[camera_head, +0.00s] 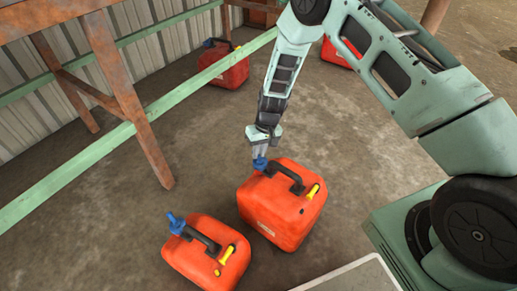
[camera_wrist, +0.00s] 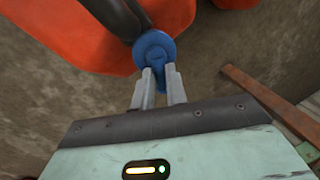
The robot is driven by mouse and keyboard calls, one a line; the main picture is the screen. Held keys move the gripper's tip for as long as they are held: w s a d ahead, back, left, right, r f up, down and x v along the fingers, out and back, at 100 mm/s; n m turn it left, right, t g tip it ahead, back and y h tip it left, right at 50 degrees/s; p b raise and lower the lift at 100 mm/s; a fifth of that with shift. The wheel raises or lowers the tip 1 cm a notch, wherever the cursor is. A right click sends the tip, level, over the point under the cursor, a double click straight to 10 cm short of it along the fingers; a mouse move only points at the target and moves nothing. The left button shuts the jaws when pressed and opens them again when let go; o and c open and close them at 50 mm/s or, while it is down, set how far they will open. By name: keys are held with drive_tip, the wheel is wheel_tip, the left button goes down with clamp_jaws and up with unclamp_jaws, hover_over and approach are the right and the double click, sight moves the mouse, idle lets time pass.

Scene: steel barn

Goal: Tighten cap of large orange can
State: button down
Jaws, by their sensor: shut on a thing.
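The large orange can (camera_head: 277,212) stands upright on the floor in the head view, with a black handle (camera_head: 287,177) and a yellow piece (camera_head: 312,191) on top. Its blue cap (camera_head: 260,163) is at the far left corner of its top. My gripper (camera_head: 259,154) reaches down from above onto the cap. In the wrist view the cap (camera_wrist: 154,50) shows as a blue disc with a tab, and my gripper's two fingers (camera_wrist: 157,84) are closed around that tab. The can's orange body (camera_wrist: 80,30) fills the upper left there.
A smaller orange can (camera_head: 203,259) with a blue cap (camera_head: 175,222) stands close at the front left. Two more orange cans stand at the back, one by the wall (camera_head: 223,66), one behind my arm (camera_head: 338,52). A rusty, green-railed frame (camera_head: 125,100) stands left. Floor between is clear.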

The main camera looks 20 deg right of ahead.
drive_tip(key=m+p, duration=0.1)
drive_tip(key=m, duration=0.1)
drive_tip(key=m+p, duration=0.2)
drive_tip(key=d+m+t+p, duration=0.1)
drive_tip(key=m, duration=0.1)
drive_tip(key=shift+s+r, duration=0.15)
drive_tip(key=shift+s, duration=0.15)
drive_tip(key=m, duration=0.1)
drive_tip(key=m+p, duration=0.2)
drive_tip(key=shift+s+d+m+t+h, duration=0.2)
drive_tip(key=shift+s+m+t+h, duration=0.1)
drive_tip(key=shift+m, duration=0.1)
drive_tip(key=shift+s+d+m+p, duration=0.15)
drive_tip(key=shift+m+p, duration=0.7)
drive_tip(key=shift+m, duration=0.65)
drive_tip(key=shift+f, duration=0.2)
drive_tip(key=c, duration=1.4)
unclamp_jaws()
